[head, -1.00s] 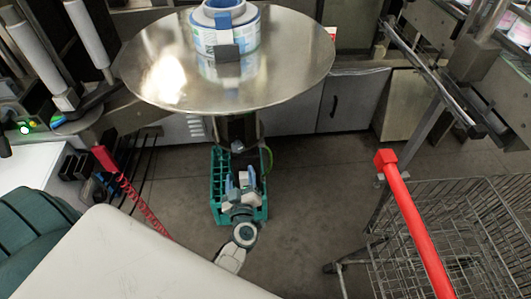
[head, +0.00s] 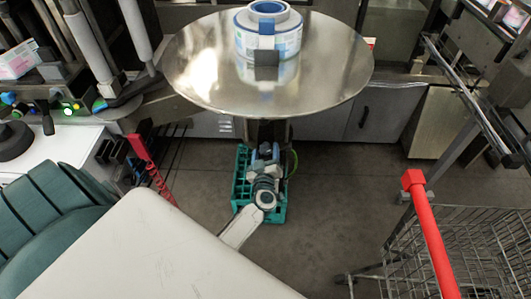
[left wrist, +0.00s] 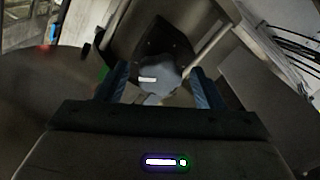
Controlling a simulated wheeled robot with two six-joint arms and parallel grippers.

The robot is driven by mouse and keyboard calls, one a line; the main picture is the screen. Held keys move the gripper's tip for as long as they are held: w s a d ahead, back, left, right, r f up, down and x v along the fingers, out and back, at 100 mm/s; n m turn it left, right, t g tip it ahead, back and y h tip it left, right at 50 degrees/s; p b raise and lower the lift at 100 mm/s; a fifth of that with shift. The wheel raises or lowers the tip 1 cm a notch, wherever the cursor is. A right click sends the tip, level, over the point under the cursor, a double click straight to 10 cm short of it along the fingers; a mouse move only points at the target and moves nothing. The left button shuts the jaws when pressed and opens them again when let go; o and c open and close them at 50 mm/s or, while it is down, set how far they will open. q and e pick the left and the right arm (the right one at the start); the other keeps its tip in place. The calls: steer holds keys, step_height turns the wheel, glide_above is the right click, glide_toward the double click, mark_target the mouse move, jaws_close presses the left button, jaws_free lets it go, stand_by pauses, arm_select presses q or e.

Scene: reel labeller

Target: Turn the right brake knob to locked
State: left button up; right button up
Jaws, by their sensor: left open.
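A grey rounded knob (left wrist: 160,82) with a short white mark shows in the left wrist view, in front of a dark mount. I cannot tell from these frames which brake knob it is or read its setting. My left gripper (left wrist: 158,86) is open, with one blue-grey finger on each side of the knob in the picture; I cannot tell whether they touch it. In the head view my left gripper (head: 265,152) is at the column under the round metal table, and the knob is hidden there. My right gripper is not in view.
The round steel table (head: 205,75) carries a blue and white reel (head: 268,32). A green crate (head: 240,190) stands on the floor below my left arm. A wire cart (head: 480,240) with a red handle (head: 430,225) stands at right. Open floor lies between crate and cart.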

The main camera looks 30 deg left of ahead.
arm_select(q)
steer(key=c, duration=0.9)
steer(key=shift+c, duration=0.4)
steer(key=shift+r+m+p, duration=0.15)
steer(key=shift+m+p, duration=0.15)
steer(key=shift+p, duration=0.4)
steer(key=m+p, duration=0.8)
steer(key=p, duration=0.2)
steer(key=shift+r, duration=0.1)
steer(key=m+p, duration=0.2)
steer(key=m, duration=0.1)
steer(key=m+p, duration=0.1)
steer(key=m, duration=0.1)
steer(key=shift+m, duration=0.4)
steer(key=m, duration=0.4)
steer(key=shift+f, duration=0.25)
steer(key=m, duration=0.5)
steer(key=shift+m, duration=0.4)
steer(key=m, duration=0.5)
steer(key=shift+m, duration=1.7)
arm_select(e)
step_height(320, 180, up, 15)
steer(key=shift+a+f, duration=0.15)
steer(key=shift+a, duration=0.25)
